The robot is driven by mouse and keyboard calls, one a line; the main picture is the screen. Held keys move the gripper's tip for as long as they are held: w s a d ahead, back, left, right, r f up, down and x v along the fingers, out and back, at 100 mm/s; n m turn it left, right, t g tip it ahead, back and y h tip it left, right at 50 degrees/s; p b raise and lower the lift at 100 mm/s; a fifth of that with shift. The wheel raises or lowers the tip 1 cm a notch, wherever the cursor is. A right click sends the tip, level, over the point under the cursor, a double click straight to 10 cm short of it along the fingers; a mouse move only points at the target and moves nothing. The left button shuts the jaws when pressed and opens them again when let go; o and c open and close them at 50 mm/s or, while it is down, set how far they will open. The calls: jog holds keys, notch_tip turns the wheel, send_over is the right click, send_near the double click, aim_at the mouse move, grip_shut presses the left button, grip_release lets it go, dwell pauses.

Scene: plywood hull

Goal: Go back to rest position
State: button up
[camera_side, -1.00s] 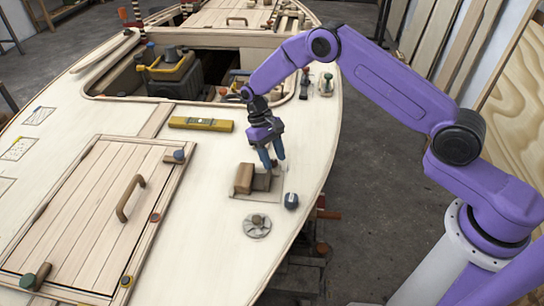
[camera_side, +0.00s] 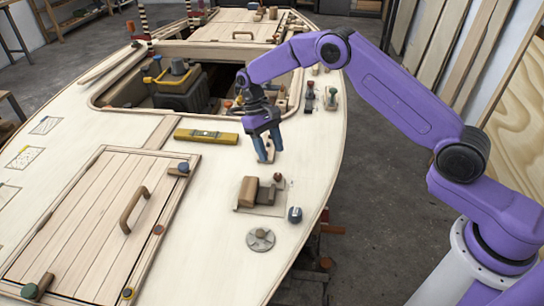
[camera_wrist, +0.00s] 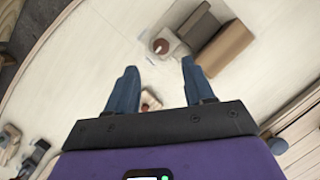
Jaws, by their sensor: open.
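My gripper (camera_side: 268,150) is open and empty, with blue fingers pointing down above the pale plywood deck (camera_side: 215,163). It hangs just beyond a small brown block assembly (camera_side: 250,191) on the deck, apart from it. In the wrist view the two fingers (camera_wrist: 157,95) are spread wide. A small reddish-and-pale object (camera_wrist: 150,101) shows on the deck between them; I cannot tell what it is. The brown block (camera_wrist: 225,48) and a round brown knob (camera_wrist: 160,46) lie ahead of the fingers.
A yellow level (camera_side: 206,136) lies left of my gripper. An open hatch with a dark toolbox (camera_side: 180,85) is behind it. A dark-blue knob (camera_side: 295,215), a round grey fitting (camera_side: 260,239) and a handled wooden hatch (camera_side: 95,215) are nearer. Small clamps (camera_side: 331,98) stand at the right edge.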

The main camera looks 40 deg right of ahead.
jog(key=shift+w+r, duration=0.1)
jog(key=shift+r, duration=0.1)
jog(key=s+a+r+n+t, duration=0.25)
jog(key=s+r+n, duration=0.25)
jog(key=s+r, duration=0.85)
jog(key=s+d+n+t, duration=0.1)
jog(key=s+d+n, duration=0.2)
jog(key=s, duration=0.9)
jog(key=s+d+r+n+t+y, duration=0.1)
jog(key=s+d+n, duration=0.2)
jog(key=s+d, duration=0.4)
jog(key=s, duration=0.6)
jog(key=shift+r, duration=0.15)
